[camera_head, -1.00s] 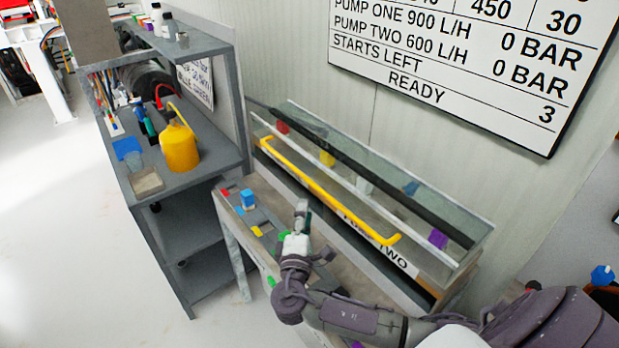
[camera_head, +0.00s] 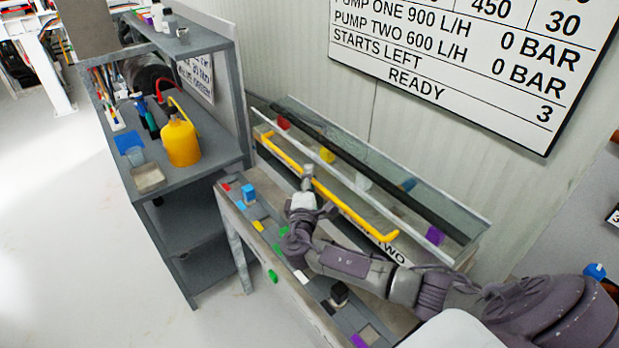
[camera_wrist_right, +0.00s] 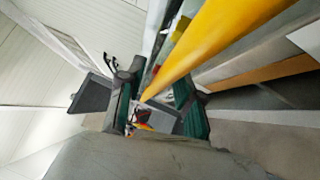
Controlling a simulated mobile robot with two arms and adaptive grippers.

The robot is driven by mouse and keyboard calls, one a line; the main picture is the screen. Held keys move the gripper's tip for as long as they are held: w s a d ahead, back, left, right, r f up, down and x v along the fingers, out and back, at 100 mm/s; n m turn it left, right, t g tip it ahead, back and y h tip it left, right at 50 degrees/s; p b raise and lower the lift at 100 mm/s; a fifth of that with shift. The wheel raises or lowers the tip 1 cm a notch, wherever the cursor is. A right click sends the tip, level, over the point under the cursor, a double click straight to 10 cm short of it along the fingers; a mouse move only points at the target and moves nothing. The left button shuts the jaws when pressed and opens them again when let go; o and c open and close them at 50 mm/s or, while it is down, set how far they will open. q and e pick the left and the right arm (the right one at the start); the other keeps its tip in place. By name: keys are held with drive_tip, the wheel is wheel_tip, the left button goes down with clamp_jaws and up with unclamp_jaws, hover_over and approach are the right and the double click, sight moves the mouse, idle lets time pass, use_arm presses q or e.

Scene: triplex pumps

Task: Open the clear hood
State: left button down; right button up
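The clear hood (camera_head: 403,222) is a long see-through cover with a pale front rail, on the pump bench against the wall. Coloured blocks show through it, and it looks closed. A long yellow handle (camera_head: 358,217) runs along its front; it also shows in the right wrist view (camera_wrist_right: 215,38). My right gripper (camera_head: 307,172) is at the handle, left of its middle. In the wrist view the two dark green fingers (camera_wrist_right: 158,108) are apart, with the yellow bar running down between them. I cannot tell whether they touch it. My left gripper is out of view.
A grey shelf unit (camera_head: 215,165) with a yellow can (camera_head: 181,143) stands left of the bench. The bench's front strip holds a blue button block (camera_head: 249,194) and coloured tags. A status board (camera_head: 460,60) hangs on the wall above. The floor at left is clear.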

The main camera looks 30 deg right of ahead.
clamp_jaws()
